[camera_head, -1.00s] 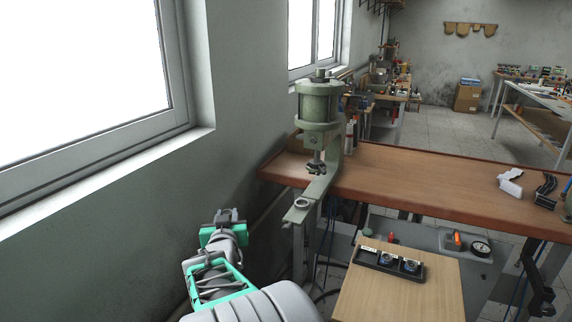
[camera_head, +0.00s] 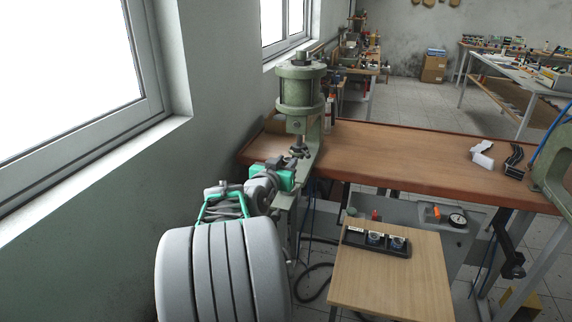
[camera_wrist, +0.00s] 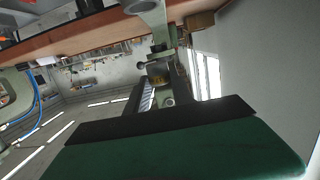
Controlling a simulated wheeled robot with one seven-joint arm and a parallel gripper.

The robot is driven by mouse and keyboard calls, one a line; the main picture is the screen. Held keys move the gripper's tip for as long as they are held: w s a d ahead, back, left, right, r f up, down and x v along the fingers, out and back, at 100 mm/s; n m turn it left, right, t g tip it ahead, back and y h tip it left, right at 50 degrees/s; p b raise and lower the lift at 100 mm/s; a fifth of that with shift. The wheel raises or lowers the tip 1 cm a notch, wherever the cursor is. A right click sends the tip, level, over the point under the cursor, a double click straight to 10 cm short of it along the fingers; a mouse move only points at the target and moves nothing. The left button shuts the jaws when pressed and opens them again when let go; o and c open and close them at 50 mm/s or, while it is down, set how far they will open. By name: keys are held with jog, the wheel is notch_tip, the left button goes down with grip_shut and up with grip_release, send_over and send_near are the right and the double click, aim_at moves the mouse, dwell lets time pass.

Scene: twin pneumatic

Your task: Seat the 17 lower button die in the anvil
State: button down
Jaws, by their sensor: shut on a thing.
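A green pneumatic press (camera_head: 301,92) stands at the left end of the wooden bench. Its ram tip (camera_head: 299,149) hangs over the lower arm that carries the anvil. My gripper (camera_head: 281,163) is beside the press throat, just left of and below the ram tip, and hides the anvil in the head view.
A wall with windows runs close on the left. The bench top (camera_head: 400,155) is mostly clear in the middle.

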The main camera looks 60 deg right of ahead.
notch_tip(320, 180, down, 6)
jog(key=b, duration=0.5)
jog(key=shift+a+r+b, duration=0.1)
jog(key=shift+b, duration=0.3)
jog(key=shift+b, duration=1.1)
dwell(0.8)
dwell(0.3)
jog(key=shift+f+b, duration=0.45)
jog(key=shift+b, duration=0.05)
jog(key=shift+f+b, duration=0.85)
jog(key=shift+f, duration=0.05)
jog(key=c, duration=1)
grip_release()
jog(key=shift+f, duration=0.1)
jog(key=shift+c, duration=0.2)
